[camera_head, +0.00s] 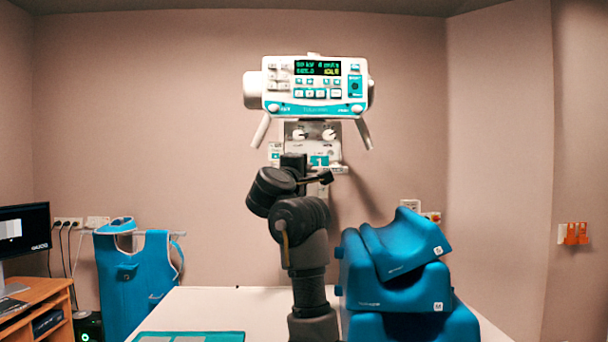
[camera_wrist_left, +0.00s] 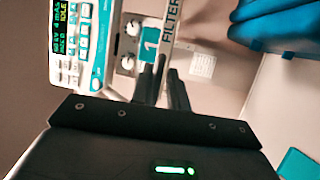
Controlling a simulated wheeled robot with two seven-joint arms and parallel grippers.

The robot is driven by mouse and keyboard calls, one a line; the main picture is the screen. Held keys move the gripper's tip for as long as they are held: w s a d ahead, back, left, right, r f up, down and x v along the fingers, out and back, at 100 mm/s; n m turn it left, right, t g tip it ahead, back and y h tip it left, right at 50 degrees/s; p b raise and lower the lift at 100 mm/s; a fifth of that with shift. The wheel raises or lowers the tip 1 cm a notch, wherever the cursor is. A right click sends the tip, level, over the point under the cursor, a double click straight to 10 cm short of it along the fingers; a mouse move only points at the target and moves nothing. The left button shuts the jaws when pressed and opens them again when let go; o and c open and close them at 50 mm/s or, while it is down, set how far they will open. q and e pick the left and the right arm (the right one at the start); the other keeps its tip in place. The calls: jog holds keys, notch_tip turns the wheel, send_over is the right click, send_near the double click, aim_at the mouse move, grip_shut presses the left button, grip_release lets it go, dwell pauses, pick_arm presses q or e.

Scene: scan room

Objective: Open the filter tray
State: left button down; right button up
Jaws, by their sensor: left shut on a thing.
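The x-ray head (camera_head: 315,88) hangs in the middle of the head view, with a lit display and teal buttons. Below it is a pale box with two knobs (camera_head: 313,133). The filter tray (camera_wrist_left: 170,22) is a white strip lettered FILTER beside a teal label marked 1 in the left wrist view. My left gripper (camera_head: 322,178) is raised at the box's lower front, partly hidden by my own arm. In the left wrist view its dark fingers (camera_wrist_left: 163,75) are close together at the tray's edge, shut on it. The exact grip is hidden. My right gripper is out of view.
A white table (camera_head: 215,308) lies below, with a teal mat (camera_head: 190,337) at its front. Blue cushions (camera_head: 405,285) are stacked at the right. A blue apron (camera_head: 135,270) hangs at the left near a wooden desk (camera_head: 40,295) with a monitor (camera_head: 25,230).

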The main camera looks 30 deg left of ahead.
pick_arm(q)
jog(key=shift+s+r, duration=0.2)
jog(key=shift+r, duration=0.2)
jog(key=c, duration=1.6)
grip_release()
jog(key=shift+o, duration=0.3)
jog(key=shift+s+d, duration=0.15)
jog(key=shift+d, duration=0.1)
jog(key=shift+a+f, duration=0.15)
jog(key=shift+f, duration=0.05)
jog(key=b+v, duration=0.3)
jog(key=v, duration=0.7)
jog(key=shift+s, duration=0.25)
